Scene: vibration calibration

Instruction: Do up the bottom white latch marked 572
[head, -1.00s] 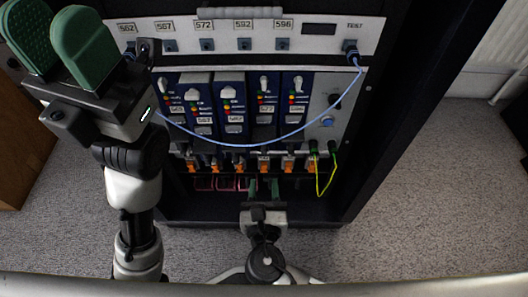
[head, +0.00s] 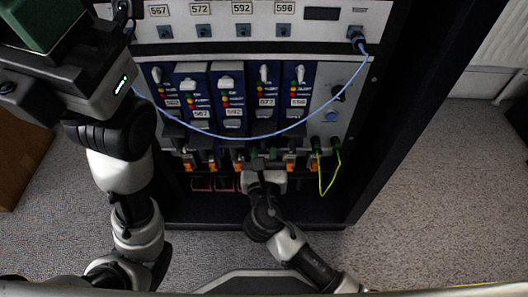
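A blue cable (head: 238,144) hangs in an arc across the lower part of the modules, from the upper left to a socket at the upper right. Orange connectors (head: 291,164) and a yellow-green wire loop (head: 328,178) are below. Carpet (head: 430,190) is clear at right.

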